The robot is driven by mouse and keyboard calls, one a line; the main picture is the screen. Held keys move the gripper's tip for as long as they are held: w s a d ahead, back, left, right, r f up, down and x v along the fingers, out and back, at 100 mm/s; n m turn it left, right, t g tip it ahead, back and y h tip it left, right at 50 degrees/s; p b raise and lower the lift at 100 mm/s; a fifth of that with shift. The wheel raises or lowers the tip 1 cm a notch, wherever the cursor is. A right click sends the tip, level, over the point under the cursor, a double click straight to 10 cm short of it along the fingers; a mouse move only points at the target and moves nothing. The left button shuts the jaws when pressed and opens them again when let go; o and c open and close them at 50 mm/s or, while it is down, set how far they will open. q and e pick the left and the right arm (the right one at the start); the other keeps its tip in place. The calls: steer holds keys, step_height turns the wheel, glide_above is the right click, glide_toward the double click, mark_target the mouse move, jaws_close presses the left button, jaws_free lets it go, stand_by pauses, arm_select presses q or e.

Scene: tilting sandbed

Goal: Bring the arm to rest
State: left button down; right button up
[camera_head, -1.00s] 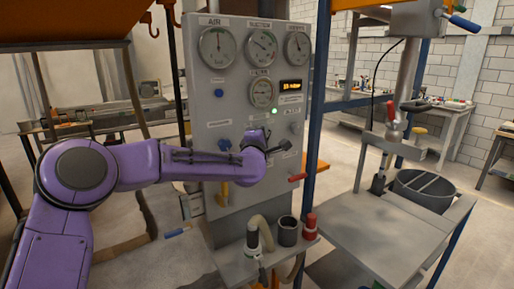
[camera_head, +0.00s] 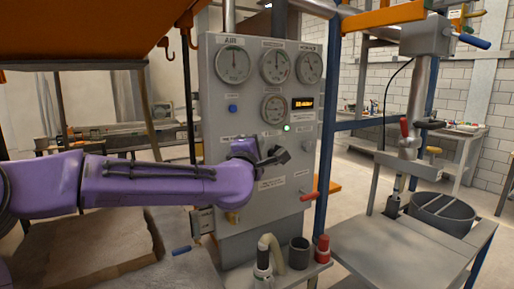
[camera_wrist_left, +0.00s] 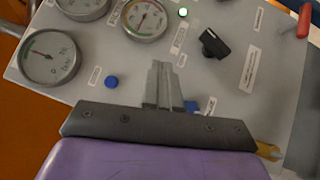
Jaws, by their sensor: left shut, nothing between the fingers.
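My left gripper (camera_head: 277,156) is in front of the grey gauge panel (camera_head: 213,137), at the end of my purple arm. In the left wrist view, its fingers (camera_wrist_left: 158,78) are shut together with nothing between them. They are over the panel face, below the gauges; I cannot tell how far off it they are. The blue button (camera_wrist_left: 111,82) is left of the fingers and a black knob (camera_wrist_left: 213,42) is right of them. My forearm and wrist cover the panel's lower left in the head view. My right gripper is not in view.
A red-handled lever (camera_head: 309,196) sticks out at the panel's lower right. A shelf below holds a hose, a dark cup (camera_head: 299,253) and a red cylinder (camera_head: 322,248). A blue post (camera_head: 327,150) and a metal bench (camera_head: 400,250) stand to the right. Orange hooks hang at upper left.

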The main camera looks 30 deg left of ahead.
arm_select(q)
steer(key=shift+w+d, duration=0.1)
steer(key=shift+w, duration=0.05)
steer(key=s+f+m+g, duration=0.3)
steer(key=s+f+m, duration=0.1)
steer(key=f, duration=1.1)
steer(key=s+d+f+m+g+h, duration=0.1)
steer(key=s+f+m+g, duration=0.2)
steer(key=f, duration=1.1)
steer(key=s+f+m+g, duration=0.2)
steer(key=s+f+m, duration=0.25)
steer(key=f, duration=1.05)
steer(key=s+a+f+m+g, duration=0.1)
steer(key=s+f+g, duration=0.1)
steer(key=s+f, duration=0.4)
steer(key=s+a+f+m+g, duration=0.1)
steer(key=s+f+g, duration=0.2)
steer(key=s, duration=1.1)
steer(key=s+a+f+m+g, duration=0.1)
steer(key=s+f+m+g, duration=0.1)
steer(key=s+f, duration=0.8)
steer(key=shift+s+g+b, duration=0.15)
steer(key=shift+g+b, duration=0.2)
steer(key=shift+g, duration=0.25)
